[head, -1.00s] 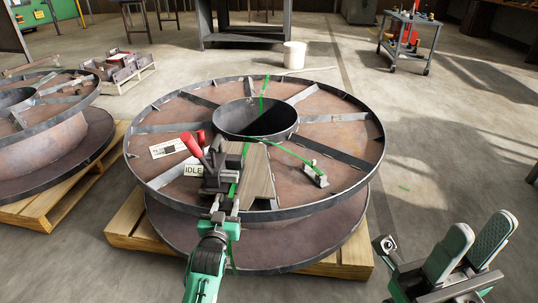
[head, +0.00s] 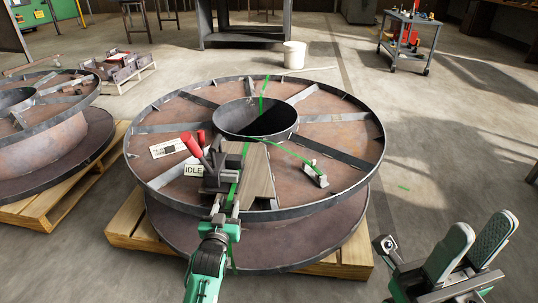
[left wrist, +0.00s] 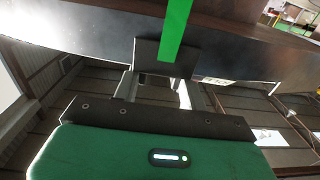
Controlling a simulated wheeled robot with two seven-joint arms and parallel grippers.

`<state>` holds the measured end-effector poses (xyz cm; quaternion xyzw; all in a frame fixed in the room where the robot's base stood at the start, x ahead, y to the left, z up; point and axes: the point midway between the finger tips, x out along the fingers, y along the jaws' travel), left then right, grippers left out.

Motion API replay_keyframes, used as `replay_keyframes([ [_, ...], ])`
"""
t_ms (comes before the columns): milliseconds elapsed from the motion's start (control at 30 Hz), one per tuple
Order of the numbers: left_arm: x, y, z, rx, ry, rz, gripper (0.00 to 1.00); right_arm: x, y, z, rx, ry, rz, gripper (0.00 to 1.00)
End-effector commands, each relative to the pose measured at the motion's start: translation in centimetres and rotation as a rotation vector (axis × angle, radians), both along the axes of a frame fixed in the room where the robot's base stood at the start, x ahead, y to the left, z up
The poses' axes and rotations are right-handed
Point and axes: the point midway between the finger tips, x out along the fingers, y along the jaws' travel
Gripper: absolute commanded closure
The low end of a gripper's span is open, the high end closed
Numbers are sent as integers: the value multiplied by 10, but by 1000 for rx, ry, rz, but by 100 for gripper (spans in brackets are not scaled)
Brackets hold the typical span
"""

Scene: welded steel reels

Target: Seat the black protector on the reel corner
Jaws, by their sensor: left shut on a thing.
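The black protector (left wrist: 148,54) shows in the left wrist view as a dark flat plate at the tips of my left gripper (left wrist: 158,88), which is shut on it. A green strap (left wrist: 174,28) passes in front of the plate, close to the reel's steel rim (left wrist: 85,62). Whether the plate touches the rim I cannot tell. In the head view my left gripper (head: 226,208) is at the near rim of the reel (head: 330,198), where the strap (head: 239,172) comes over. The protector is too small to make out there. My right gripper (head: 482,228) is open and empty, off to the right.
A ratchet (head: 315,173) sits at the strap's end. The reel rests on a wooden pallet (head: 352,252).

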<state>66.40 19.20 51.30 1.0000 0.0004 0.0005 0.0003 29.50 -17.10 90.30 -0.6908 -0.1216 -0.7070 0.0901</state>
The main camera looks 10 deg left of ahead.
Motion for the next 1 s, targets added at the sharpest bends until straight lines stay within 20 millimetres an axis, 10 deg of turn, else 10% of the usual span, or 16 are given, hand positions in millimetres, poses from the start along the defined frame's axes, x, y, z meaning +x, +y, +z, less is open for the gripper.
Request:
replay_keyframes([
  [800,0,0,-2,0,4,0,94,0,0,8,0,0,0,64],
  [833,0,0,-2,0,4,0,56,0,0,8,0,0,0,64],
  [1000,0,0,-2,0,3,0,32,0,0,8,0,0,0,64],
])
